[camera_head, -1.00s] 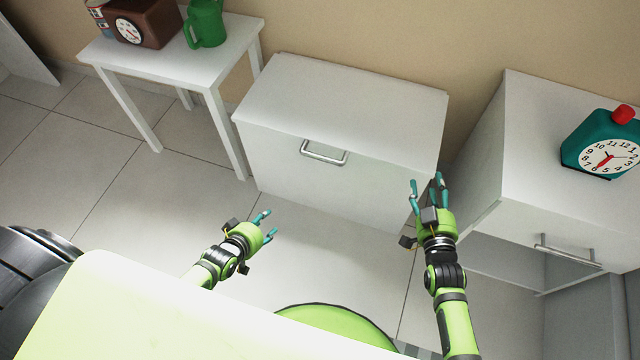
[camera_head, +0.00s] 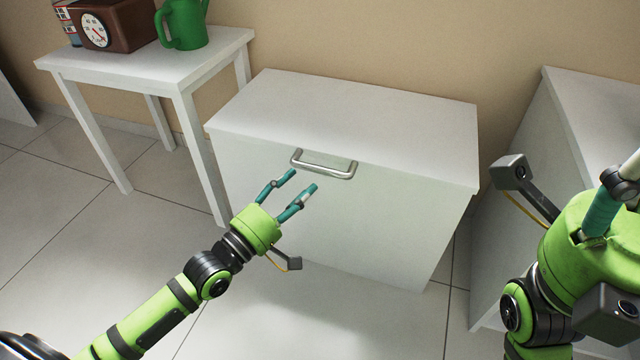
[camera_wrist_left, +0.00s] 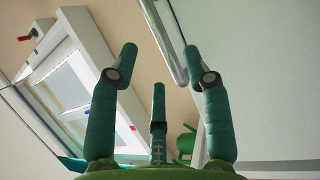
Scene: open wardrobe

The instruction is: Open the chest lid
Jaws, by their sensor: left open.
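The white chest (camera_head: 400,215) stands against the wall with its lid (camera_head: 350,110) down. A silver bar handle (camera_head: 324,170) is on the upper front, just below the lid's front edge. My left gripper (camera_head: 301,180) is open and empty, its fingers pointing up at the handle's left part from just below. I cannot tell if they touch it. In the left wrist view the handle (camera_wrist_left: 165,42) shows as a metal bar beyond the spread fingers. My right gripper (camera_head: 610,195) is raised close to the camera at the right edge, partly cut off, away from the chest.
A white table (camera_head: 150,62) at left holds a brown clock or radio (camera_head: 112,25) and a green watering can (camera_head: 184,25). A white cabinet (camera_head: 590,110) stands right of the chest, partly behind my right arm. Tiled floor (camera_head: 90,240) is free in front.

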